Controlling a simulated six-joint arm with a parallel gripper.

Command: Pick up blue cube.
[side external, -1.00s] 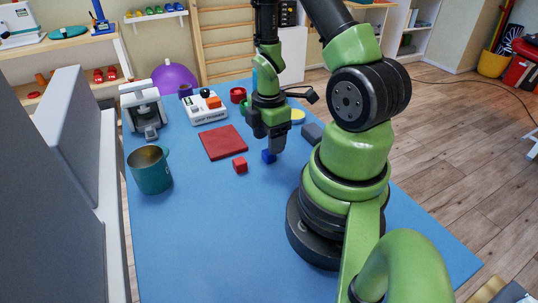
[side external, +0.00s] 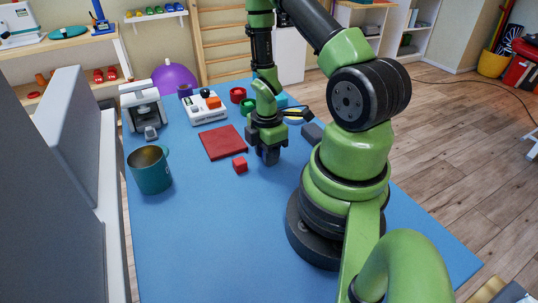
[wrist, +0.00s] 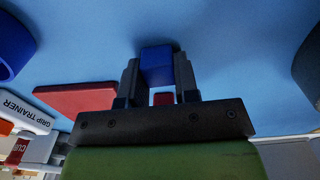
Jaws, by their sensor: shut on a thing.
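The blue cube (wrist: 157,66) sits between the two fingers of my gripper (wrist: 157,80) in the wrist view, with a finger against each side. In the side view my gripper (side external: 269,155) is low over the blue table, fingers pointing down, and it hides the cube there. My gripper is shut on the cube. I cannot tell whether the cube still touches the table.
A red cube (side external: 240,164) lies just left of my gripper, and a flat red square (side external: 222,142) lies behind it. A teal mug (side external: 151,170) stands at the left. A grip trainer (side external: 206,108) stands behind. A grey block (side external: 312,133) lies to the right. The front table is clear.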

